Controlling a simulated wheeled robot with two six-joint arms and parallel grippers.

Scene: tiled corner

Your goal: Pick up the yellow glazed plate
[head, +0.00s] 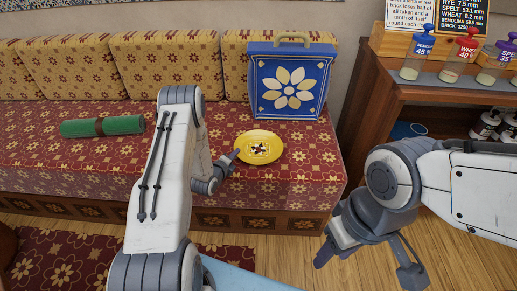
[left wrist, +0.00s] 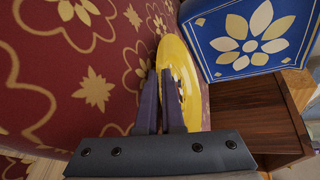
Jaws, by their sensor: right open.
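The yellow glazed plate (head: 260,147) with a dark and white pattern in its middle is at the front part of the patterned bench seat. In the left wrist view the plate (left wrist: 185,75) shows nearly edge-on. My left gripper (head: 236,155) is at the plate's left rim. Its fingers (left wrist: 160,80) are close together with the rim between their tips, shut on it. I cannot tell whether the plate is clear of the seat. My right gripper (head: 362,262) is open and empty, over the floor in front of the bench.
A blue case with a flower (head: 290,85) stands behind the plate. A green roll (head: 102,126) lies on the seat at the left. Cushions (head: 165,65) line the back. A wooden shelf (head: 395,120) with bottles stands at the right. The seat right of the plate is clear.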

